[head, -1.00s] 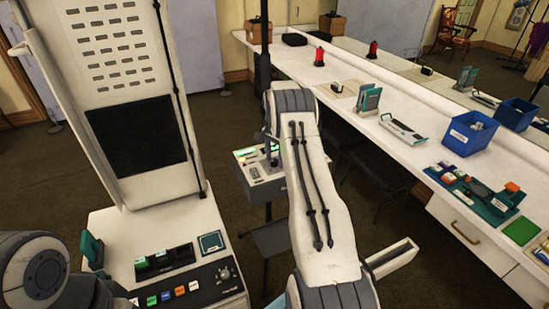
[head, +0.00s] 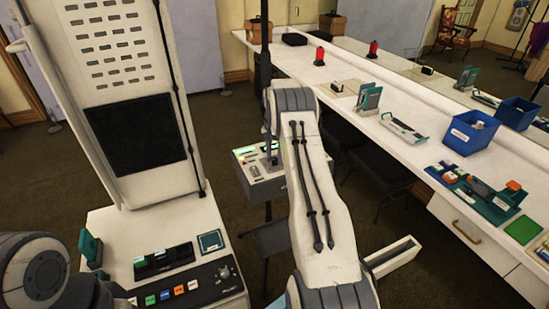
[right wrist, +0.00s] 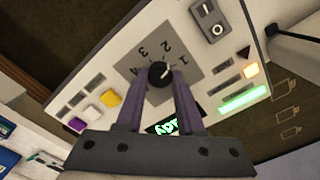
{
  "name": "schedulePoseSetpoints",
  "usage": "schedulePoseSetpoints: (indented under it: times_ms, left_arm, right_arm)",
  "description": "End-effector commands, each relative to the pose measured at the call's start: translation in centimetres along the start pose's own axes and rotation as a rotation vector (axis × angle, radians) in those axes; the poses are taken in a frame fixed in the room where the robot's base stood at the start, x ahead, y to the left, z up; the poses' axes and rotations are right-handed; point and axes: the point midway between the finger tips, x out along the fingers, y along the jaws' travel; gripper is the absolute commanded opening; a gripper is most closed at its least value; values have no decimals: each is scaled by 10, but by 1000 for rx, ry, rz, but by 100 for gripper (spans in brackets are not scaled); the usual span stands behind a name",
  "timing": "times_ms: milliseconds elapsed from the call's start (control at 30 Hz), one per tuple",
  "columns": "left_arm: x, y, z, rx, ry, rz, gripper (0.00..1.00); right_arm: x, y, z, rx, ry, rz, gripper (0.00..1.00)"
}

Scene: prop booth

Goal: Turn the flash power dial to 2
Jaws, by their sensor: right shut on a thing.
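The flash power dial (right wrist: 159,73) is a round black knob on a grey square of a pale control panel (right wrist: 110,67). The numbers 1 to 4 are printed around it, upside down in the right wrist view. A small light mark shows on the knob, but I cannot tell surely which number it points at. My right gripper (right wrist: 166,78) is shut on the knob, its two purple-grey fingers on either side. In the head view the pale box (head: 260,184) stands beyond my right arm, which hides part of it. My left gripper is not visible.
A long white counter (head: 385,152) with bins runs along the right.

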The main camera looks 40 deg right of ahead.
Motion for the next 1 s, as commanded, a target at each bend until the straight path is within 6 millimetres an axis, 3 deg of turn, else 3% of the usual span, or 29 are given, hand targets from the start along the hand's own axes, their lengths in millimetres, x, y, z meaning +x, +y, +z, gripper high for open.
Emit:
schedulePoseSetpoints:
  times_ms: [500, 1000]
  left_arm:
    - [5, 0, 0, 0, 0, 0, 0]
    - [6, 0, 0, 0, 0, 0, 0]
  right_arm:
    - [-1, 0, 0, -376, 2, -1, 0]
    - [-2, -1, -1, -471, 4, -1, 0]
